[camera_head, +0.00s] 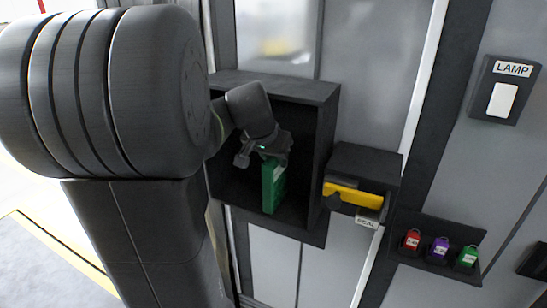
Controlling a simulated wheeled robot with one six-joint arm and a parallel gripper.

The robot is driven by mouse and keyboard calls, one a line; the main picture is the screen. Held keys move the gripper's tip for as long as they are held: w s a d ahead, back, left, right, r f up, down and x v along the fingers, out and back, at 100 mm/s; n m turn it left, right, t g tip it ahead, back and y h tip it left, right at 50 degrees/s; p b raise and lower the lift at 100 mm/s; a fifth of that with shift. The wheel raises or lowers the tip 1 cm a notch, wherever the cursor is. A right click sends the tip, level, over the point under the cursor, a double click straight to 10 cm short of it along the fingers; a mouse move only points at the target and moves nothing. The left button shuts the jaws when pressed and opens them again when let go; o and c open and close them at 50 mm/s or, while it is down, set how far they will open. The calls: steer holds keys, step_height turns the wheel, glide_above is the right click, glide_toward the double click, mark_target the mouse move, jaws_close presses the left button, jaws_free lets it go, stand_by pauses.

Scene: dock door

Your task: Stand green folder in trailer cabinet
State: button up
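The green folder (271,191) stands nearly upright inside the open-fronted dark cabinet (316,176), with its lower end at or near the cabinet floor. My gripper (266,156) is inside the cabinet opening at the folder's top edge. The fingers look closed around that edge, but they are small and dark. My arm covers the left part of the cabinet. I cannot tell for sure whether the folder's bottom touches the floor.
A smaller dark box (366,160) with a yellow object (354,195) and a SEAL label sits right of the cabinet. A shelf (437,262) holds red, purple and green padlock-like tags. A LAMP switch (502,99) is at upper right.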

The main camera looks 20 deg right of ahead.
steer(key=shift+o, duration=1.3)
steer(key=shift+r, duration=0.2)
steer(key=v, duration=0.7)
steer(key=shift+s+r+b, duration=0.1)
steer(key=shift+r+b, duration=0.05)
steer(key=shift+b, duration=0.15)
